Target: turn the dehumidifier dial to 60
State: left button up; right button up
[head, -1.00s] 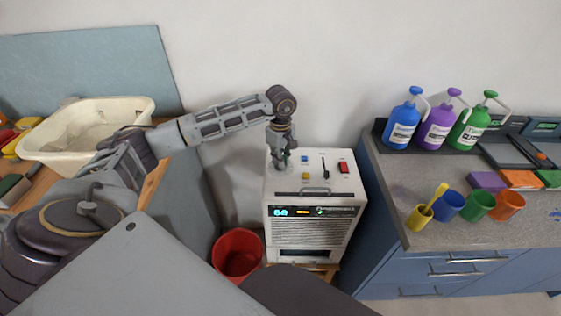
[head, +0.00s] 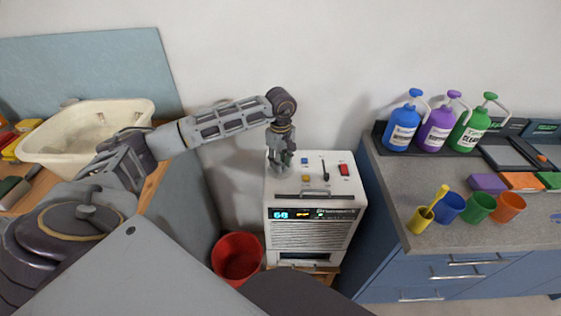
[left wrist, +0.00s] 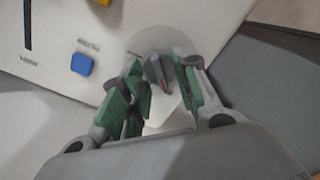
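The white dehumidifier (head: 312,230) stands against the wall, its lit display (head: 281,215) showing blue digits that look like 60 or 68. My left gripper (head: 281,160) is over the back left of its top panel. In the left wrist view, the grey dial (left wrist: 157,74) with a red mark sits on a pale round plate between the green-padded fingertips (left wrist: 162,84). The fingers stand on either side of the dial and appear apart from it, so the gripper looks open. In the head view the gripper hides the dial. My right gripper is not in view.
The top panel also has a blue button (head: 304,161), a yellow button (head: 306,178), a black slider (head: 325,172) and a red switch (head: 344,169). A red bucket (head: 237,258) is at lower left. A counter (head: 405,180) with bottles and cups stands to the right.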

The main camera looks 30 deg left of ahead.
pick_arm(q)
notch_tip(320, 180, up, 12)
dwell(0.9)
dwell(0.6)
